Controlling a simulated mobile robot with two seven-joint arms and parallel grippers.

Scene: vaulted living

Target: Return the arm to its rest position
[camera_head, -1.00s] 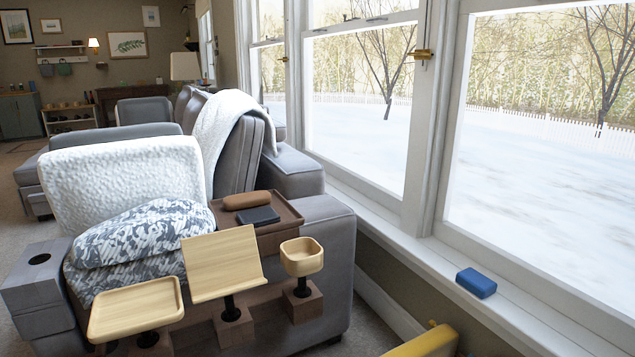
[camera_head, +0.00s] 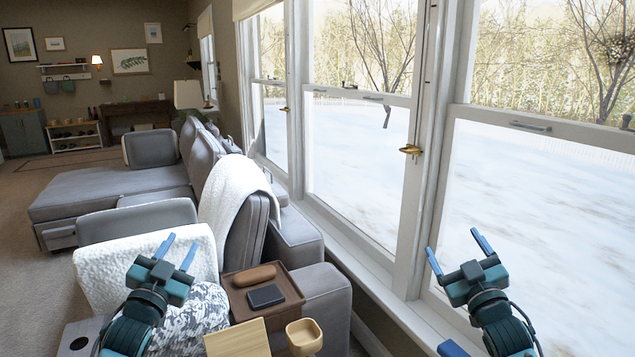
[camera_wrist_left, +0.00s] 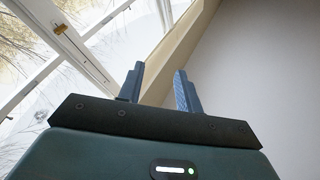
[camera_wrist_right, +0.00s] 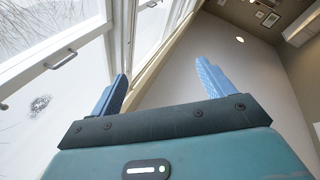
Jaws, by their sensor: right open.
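My left gripper (camera_head: 179,251) is raised in front of the sofa, its blue fingers pointing up, apart and with nothing between them. In the left wrist view its fingers (camera_wrist_left: 159,88) stand apart against the window frame and ceiling. My right gripper (camera_head: 455,250) is raised in front of the window, its fingers spread wide and empty. In the right wrist view its fingers (camera_wrist_right: 158,92) are wide apart, with window, wall and ceiling behind them.
A brown tray (camera_head: 290,307) on the sofa arm holds a brown case (camera_head: 255,276) and a dark flat item (camera_head: 265,296). Wooden holders (camera_head: 238,340) (camera_head: 304,334) stand in front. A blue block (camera_head: 452,349) shows low at the sill. Windows run along the right.

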